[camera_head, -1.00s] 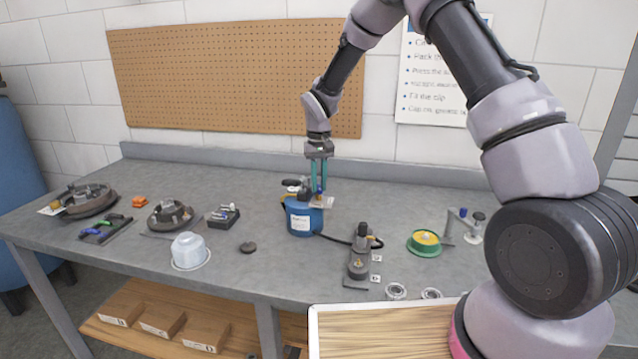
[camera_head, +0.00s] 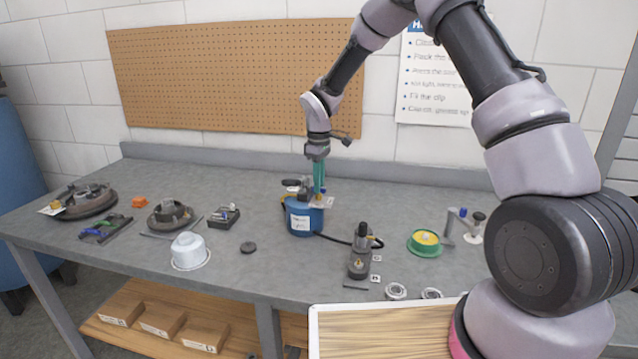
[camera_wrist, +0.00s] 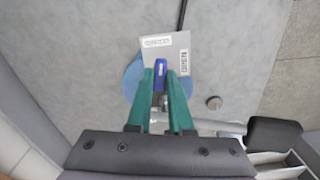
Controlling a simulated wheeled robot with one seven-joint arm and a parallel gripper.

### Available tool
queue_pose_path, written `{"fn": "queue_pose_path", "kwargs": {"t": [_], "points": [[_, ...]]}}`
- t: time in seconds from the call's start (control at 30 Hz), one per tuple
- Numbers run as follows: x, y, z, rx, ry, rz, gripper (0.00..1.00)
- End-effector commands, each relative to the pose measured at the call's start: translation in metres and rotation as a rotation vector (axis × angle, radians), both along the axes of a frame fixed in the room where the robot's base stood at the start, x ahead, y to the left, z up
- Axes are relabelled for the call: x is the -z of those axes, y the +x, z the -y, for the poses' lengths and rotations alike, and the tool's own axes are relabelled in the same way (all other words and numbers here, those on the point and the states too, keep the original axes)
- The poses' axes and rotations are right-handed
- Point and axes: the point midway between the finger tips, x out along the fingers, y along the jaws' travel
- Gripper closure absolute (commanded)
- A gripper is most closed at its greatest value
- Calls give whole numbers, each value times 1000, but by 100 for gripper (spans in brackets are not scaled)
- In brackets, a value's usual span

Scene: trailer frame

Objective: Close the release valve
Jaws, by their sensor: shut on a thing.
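A blue canister (camera_head: 302,220) stands upright on the workbench near its middle, with a black hose at its base. On its top is the release valve, with a blue lever (camera_wrist: 160,76) in the wrist view. A light label plate (camera_wrist: 170,52) lies beside the lever and carries two small labels, too blurred to read surely. My gripper (camera_head: 318,194) points down over the canister's right side. Its teal fingers (camera_wrist: 161,82) are shut on the blue lever, one on each side. The fingers and palm hide part of the canister top.
A dark pump-like device (camera_head: 361,255) stands to the right of the canister. A green and yellow disc (camera_head: 425,242) lies further right.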

Motion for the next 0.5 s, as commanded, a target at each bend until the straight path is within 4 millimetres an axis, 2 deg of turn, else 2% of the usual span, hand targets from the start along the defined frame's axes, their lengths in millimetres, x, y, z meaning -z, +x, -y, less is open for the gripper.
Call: {"fn": "queue_pose_path", "kwargs": {"t": [0.2, 0.5], "points": [[0, 0, 0, -123, 0, 1, 100], [0, 0, 0, -203, 0, 0, 100]]}}
